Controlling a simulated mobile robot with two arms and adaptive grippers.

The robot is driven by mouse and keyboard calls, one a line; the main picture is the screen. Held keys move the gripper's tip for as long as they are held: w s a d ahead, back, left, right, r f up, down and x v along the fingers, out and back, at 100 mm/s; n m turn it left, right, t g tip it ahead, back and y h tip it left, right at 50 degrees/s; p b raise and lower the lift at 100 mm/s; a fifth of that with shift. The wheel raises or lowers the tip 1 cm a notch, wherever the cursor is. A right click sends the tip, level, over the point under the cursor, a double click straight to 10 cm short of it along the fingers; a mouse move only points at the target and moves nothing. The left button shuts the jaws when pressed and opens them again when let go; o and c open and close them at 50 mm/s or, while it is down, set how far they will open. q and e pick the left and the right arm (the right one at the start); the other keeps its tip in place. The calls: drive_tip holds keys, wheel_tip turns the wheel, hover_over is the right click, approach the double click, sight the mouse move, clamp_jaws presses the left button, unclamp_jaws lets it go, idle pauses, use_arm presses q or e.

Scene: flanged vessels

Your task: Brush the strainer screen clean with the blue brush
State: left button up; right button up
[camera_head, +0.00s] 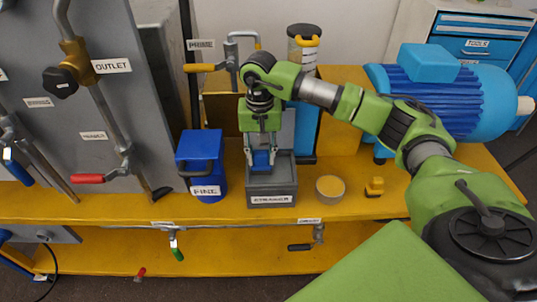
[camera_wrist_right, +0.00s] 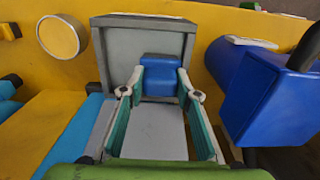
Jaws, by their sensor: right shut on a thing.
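The blue brush (camera_head: 262,161) is between the fingers of my right gripper (camera_head: 261,151), which is shut on it. The brush also shows as a blue block in the wrist view (camera_wrist_right: 160,72), held between the two fingertips. The gripper points down into a grey open box (camera_head: 271,188) with a label that seems to read STRAINER. The bristles are hidden. My left gripper is not in view.
A blue container (camera_head: 202,150) labelled FINE stands close left of the box. A round dish (camera_head: 330,188) and a small yellow object (camera_head: 374,187) are to its right on the yellow bench (camera_head: 110,207). A blue motor (camera_head: 455,95) stands at the back right.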

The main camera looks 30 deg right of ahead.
drive_tip(key=shift+a, duration=0.2)
drive_tip(key=shift+f, duration=0.1)
drive_tip(key=shift+s+d, duration=0.4)
drive_tip(key=shift+d, duration=0.3)
drive_tip(key=shift+s+d, duration=0.4)
drive_tip(key=shift+d, duration=0.25)
drive_tip(key=shift+s+d+b, duration=0.25)
drive_tip(key=shift+s+d, duration=0.15)
drive_tip(key=shift+d, duration=0.2)
drive_tip(key=shift+s+d+b, duration=0.25)
drive_tip(key=shift+s+d, duration=0.1)
drive_tip(key=shift+d, duration=0.25)
drive_tip(key=shift+a, duration=0.1)
drive_tip(key=shift+w+a, duration=0.5)
drive_tip(key=shift+a, duration=0.35)
drive_tip(key=shift+w+a, duration=0.2)
drive_tip(key=shift+a, duration=0.1)
